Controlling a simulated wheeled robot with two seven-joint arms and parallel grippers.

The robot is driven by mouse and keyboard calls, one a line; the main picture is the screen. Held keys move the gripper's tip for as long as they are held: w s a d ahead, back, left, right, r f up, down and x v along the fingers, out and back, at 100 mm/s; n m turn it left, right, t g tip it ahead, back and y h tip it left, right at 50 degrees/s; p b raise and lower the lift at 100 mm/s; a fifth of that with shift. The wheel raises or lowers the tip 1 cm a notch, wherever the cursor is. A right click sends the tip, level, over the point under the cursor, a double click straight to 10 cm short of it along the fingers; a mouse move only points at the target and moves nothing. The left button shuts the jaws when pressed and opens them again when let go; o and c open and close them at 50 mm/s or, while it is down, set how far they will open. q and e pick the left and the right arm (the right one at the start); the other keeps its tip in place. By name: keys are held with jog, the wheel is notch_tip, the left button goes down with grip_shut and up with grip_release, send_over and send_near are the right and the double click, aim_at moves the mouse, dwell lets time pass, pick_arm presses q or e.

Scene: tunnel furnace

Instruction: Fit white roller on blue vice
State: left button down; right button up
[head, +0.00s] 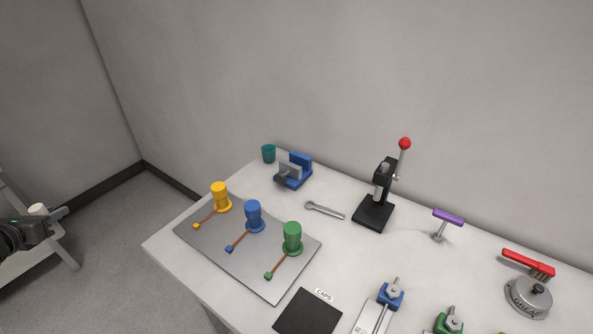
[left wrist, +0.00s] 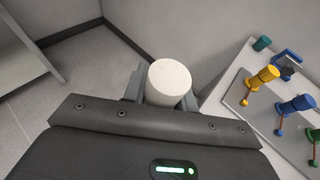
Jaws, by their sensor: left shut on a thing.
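The white roller (left wrist: 171,84) is held between the fingers of my left gripper (left wrist: 166,90) in the left wrist view. In the head view the left gripper (head: 42,217) is at the far left, off the table, with the white roller's top (head: 38,209) showing. The blue vice (head: 294,172) stands at the back left of the table, well to the right of the gripper. It has a blue body and a grey jaw. It also shows at the right of the left wrist view (left wrist: 288,58). My right gripper is not in view.
The white table (head: 165,238) carries a grey plate (head: 258,272) with yellow (head: 220,193), blue (head: 253,214) and green (head: 292,236) cylinders in front of the vice. A teal cup (head: 268,153), a wrench (head: 325,210) and a black lever press (head: 374,212) stand near the vice.

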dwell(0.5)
pick_arm(q)
jog(key=s+d+m+g+h, duration=0.3)
jog(key=d+m+h, duration=0.2)
jog(key=d, duration=1.4)
jog(key=s+d+m+g+h, duration=0.3)
jog(key=d+m+h, duration=0.3)
jog(key=d, duration=1.3)
jog(key=shift+s+d+f+m+h, duration=0.3)
jog(key=shift+s+d+f+h, duration=0.1)
jog(key=shift+s, duration=0.2)
